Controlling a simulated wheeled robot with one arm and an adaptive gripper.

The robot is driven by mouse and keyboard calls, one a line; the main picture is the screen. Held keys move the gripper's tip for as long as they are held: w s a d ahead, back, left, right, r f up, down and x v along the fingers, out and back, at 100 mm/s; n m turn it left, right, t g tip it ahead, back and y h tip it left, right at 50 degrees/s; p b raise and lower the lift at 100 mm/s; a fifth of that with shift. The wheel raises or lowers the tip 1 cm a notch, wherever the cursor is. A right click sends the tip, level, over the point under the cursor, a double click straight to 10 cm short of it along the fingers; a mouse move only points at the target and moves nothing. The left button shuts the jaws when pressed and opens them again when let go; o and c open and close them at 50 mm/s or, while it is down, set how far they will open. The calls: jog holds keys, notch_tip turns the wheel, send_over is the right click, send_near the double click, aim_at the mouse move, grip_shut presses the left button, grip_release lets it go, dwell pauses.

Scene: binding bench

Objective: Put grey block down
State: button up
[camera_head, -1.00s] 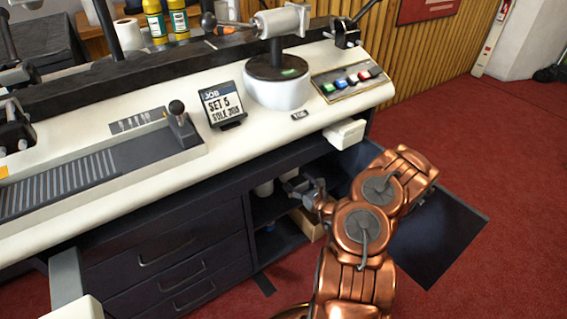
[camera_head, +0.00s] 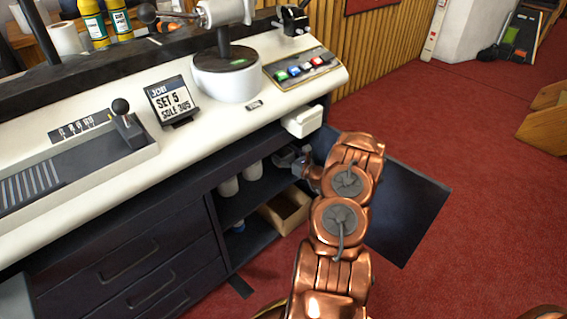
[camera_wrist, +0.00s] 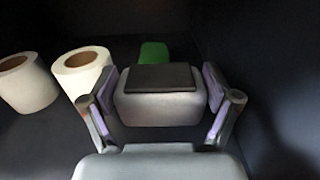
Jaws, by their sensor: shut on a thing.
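The grey block (camera_wrist: 160,108) has a dark flat top and sits between the two fingers of my gripper (camera_wrist: 160,100) in the wrist view. The purple finger pads close on its left and right sides. In the head view my gripper (camera_head: 301,164) reaches into the dark open compartment (camera_head: 262,198) under the bench, and my arm partly covers it. The block cannot be made out clearly there. Whether its underside touches the shelf is hidden.
Two white rolls (camera_wrist: 82,73) (camera_wrist: 27,84) stand left of the block, the nearer one close to the left finger. A green item (camera_wrist: 154,52) is behind it. A wooden box (camera_head: 289,208) sits lower in the compartment. A dark panel (camera_head: 408,212) lies right of my arm.

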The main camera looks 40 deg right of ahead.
jog(key=shift+f+b, duration=0.6)
jog(key=shift+f, duration=1.1)
jog(key=shift+f, duration=0.1)
jog(key=o, duration=1)
jog(key=s+p, duration=0.2)
jog(key=s, duration=1)
jog(key=shift+a+p, duration=0.15)
jog(key=shift+p, duration=0.15)
jog(key=shift+a, duration=0.1)
